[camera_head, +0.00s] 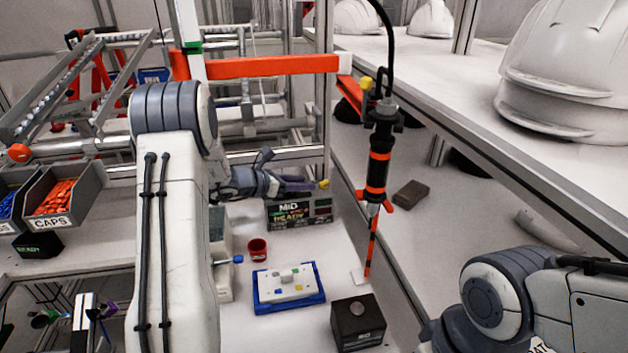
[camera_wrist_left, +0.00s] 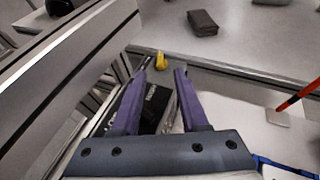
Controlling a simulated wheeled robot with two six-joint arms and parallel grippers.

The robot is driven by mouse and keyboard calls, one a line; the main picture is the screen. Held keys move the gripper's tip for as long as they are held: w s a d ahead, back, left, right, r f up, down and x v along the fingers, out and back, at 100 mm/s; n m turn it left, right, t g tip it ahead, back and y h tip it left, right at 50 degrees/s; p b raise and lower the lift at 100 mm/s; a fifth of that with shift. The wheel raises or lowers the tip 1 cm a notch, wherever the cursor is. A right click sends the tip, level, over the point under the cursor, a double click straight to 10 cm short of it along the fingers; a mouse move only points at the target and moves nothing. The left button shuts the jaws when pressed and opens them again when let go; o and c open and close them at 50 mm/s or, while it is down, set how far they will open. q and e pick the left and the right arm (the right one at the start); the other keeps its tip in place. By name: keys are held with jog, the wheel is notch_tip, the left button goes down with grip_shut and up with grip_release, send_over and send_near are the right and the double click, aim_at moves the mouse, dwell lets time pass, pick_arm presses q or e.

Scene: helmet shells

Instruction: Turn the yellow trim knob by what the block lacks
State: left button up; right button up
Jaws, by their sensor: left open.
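The yellow trim knob (camera_head: 324,184) shows at the upper right of a dark box (camera_head: 285,212) with lit text, where "MID" and "READY" can be read. My left gripper (camera_head: 303,184) reaches in from the left above the box, its fingers pointing at the knob. In the left wrist view, the gripper (camera_wrist_left: 159,73) is open, and the yellow knob (camera_wrist_left: 161,60) shows just beyond the gap between the purple fingertips. I cannot tell whether a finger touches it. The dark box (camera_wrist_left: 150,103) shows partly between the fingers. My right gripper is out of view; only its arm shows at lower right.
A hanging driver (camera_head: 378,160) with orange bands stands right of the box. A blue tray (camera_head: 262,299) with a white plate, a red cup (camera_head: 257,252) and a black block (camera_head: 358,326) are on the bench. A dark block (camera_head: 411,194) lies further right. A helmet (camera_head: 565,75) sits on the shelf.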

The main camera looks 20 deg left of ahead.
aim_at(319, 183)
pick_arm(q)
jog(key=shift+p+x, duration=0.5)
jog(key=shift+x, duration=1.85)
jog(key=shift+f, duration=0.1)
jog(key=shift+c, duration=0.3)
grip_shut()
jog(key=shift+w+a+m+g+h, duration=0.1)
jog(key=shift+a+m+g+h, duration=0.1)
jog(key=shift+m+g+h, duration=0.4)
jog(key=shift+o, duration=0.3)
grip_release()
